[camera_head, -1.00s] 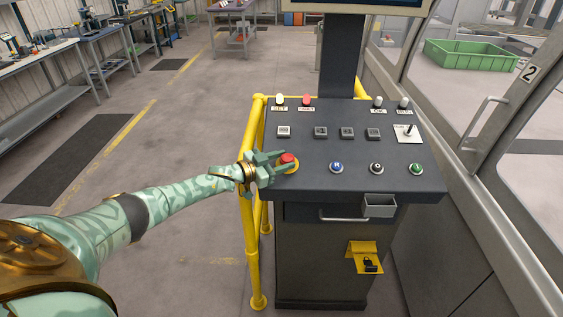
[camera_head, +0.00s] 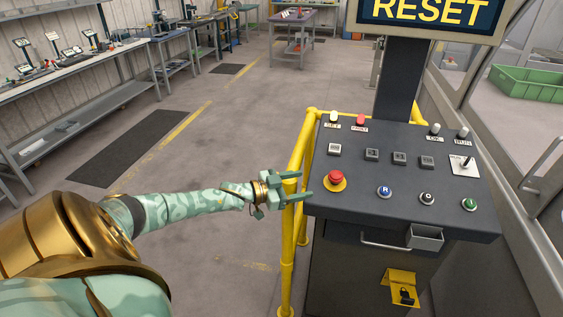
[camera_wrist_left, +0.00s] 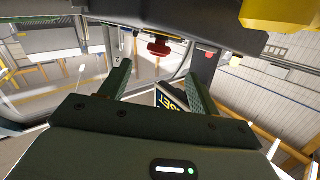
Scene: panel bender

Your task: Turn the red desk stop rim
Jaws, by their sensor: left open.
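The red stop button (camera_head: 336,176) with its yellow base ring (camera_head: 336,186) sits at the left front of the dark sloped desk panel (camera_head: 400,172). It also shows as a red knob in the left wrist view (camera_wrist_left: 159,48), ahead of the fingers and apart from them. My left gripper (camera_head: 305,188) is open and empty. It is to the left of the button, by the desk's left edge and the yellow rail. In the left wrist view my two green fingers (camera_wrist_left: 155,85) stand wide apart. My right gripper is not in view.
A yellow guard rail (camera_head: 287,240) runs along the desk's left side, close to my left wrist. Blue, black and green buttons line the panel right of the stop, the blue one (camera_head: 384,191) nearest. A screen (camera_head: 428,12) above reads RESET.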

